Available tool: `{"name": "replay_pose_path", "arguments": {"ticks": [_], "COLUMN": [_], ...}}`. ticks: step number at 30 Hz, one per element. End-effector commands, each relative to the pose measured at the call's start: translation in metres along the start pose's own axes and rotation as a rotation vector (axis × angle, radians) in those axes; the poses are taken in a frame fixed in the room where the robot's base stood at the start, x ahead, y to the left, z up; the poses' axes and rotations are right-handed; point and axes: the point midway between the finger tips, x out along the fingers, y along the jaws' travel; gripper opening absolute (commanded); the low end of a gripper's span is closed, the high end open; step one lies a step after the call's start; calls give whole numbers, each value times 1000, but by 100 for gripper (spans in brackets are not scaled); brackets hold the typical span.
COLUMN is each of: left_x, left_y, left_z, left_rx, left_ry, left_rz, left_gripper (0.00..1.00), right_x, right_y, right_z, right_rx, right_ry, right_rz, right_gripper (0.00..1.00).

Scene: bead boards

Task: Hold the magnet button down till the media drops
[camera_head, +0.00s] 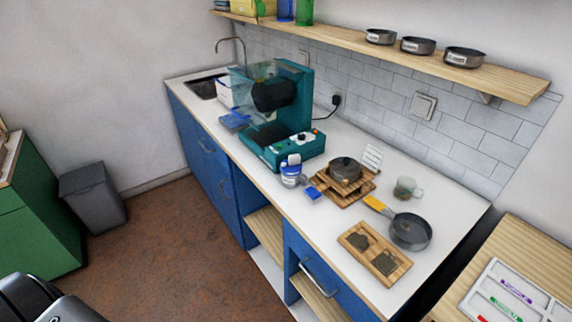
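A teal machine (306,88) stands on the white counter, with a clear panel on its left and a dark rounded part (274,95) in its upper middle. Its low front base (270,151) carries a light panel with small dark and red controls (302,137). I cannot tell which control is the magnet button, and no media can be made out. Neither of my grippers can be seen.
A blue-and-white container (291,172), a small blue block (313,194), a pot (345,170) on wooden boards, a glass mug (405,189), a pan (410,232) and a wooden tray (348,241) crowd the counter (325,240). A wall shelf (480,75) overhangs it. The brown floor is open.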

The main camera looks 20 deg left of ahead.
Motion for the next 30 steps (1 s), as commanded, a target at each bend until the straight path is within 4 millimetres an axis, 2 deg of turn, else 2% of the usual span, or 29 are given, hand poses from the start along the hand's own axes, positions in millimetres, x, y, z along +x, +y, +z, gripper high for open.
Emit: {"name": "replay_pose_path", "arguments": {"ticks": [12, 22, 30], "left_x": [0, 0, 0], "left_y": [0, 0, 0], "left_z": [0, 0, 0], "left_rx": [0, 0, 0], "left_ry": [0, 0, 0], "left_rz": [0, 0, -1], "left_gripper": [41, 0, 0], "right_x": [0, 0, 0], "right_y": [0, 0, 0], "right_z": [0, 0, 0], "right_rx": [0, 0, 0], "right_ry": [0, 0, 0], "right_rz": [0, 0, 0], "right_gripper": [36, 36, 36]}}
